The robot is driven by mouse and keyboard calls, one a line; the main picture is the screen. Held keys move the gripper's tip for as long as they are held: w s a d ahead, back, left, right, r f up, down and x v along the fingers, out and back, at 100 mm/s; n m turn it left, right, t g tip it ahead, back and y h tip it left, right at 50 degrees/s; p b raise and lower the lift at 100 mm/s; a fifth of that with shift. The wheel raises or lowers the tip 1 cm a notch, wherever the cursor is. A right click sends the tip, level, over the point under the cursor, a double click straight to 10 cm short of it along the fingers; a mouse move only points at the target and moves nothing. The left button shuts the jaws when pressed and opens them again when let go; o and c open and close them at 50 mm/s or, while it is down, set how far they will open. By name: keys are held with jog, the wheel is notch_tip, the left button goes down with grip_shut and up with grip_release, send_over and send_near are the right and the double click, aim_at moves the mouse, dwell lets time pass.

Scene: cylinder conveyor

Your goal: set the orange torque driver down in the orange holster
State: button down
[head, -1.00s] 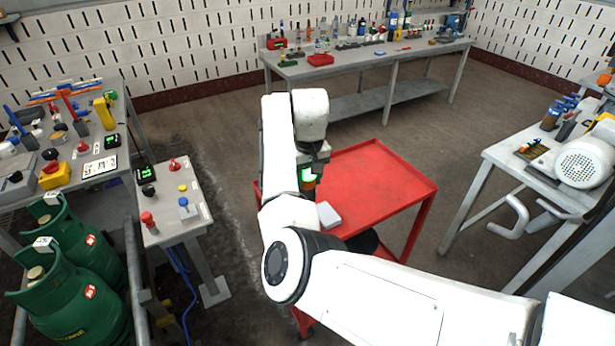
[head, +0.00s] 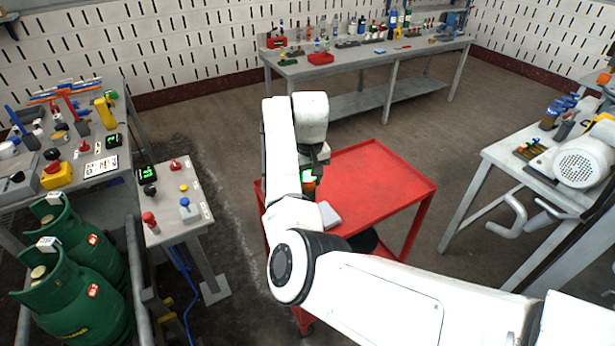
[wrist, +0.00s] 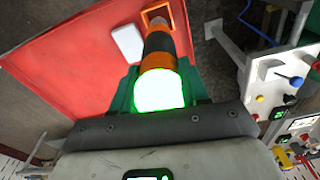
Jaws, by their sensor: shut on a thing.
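The orange torque driver (wrist: 160,62) shows in the wrist view with an orange and dark body and a bright green glowing end towards me. My gripper (wrist: 158,78) has its dark green fingers on either side of the driver and is shut on it. The orange holster (wrist: 157,15) shows as a square orange frame just beyond the driver's far end. I cannot tell whether the driver's tip is inside it. My arm hides the gripper's fingers and the holster there.
The red cart (head: 375,185) is under my gripper, its right part bare. A white box (head: 329,215) lies on it near the driver. A grey control table (head: 170,205) with buttons stands left, near green gas cylinders (head: 70,290). A workbench (head: 520,170) stands right.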

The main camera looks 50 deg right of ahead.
jog(key=shift+f, duration=0.15)
dwell(0.3)
jog(key=shift+f+b, duration=1.15)
jog(key=shift+f, duration=1.45)
jog(key=shift+f+b, duration=0.5)
jog(key=shift+f, duration=1)
jog(key=shift+c, duration=2.4)
grip_release()
jog(key=shift+f, duration=0.1)
jog(key=r, duration=0.3)
jog(key=r+b, duration=0.1)
jog(key=r, duration=0.7)
jog(key=shift+s+a, duration=0.15)
jog(key=shift+s, duration=0.2)
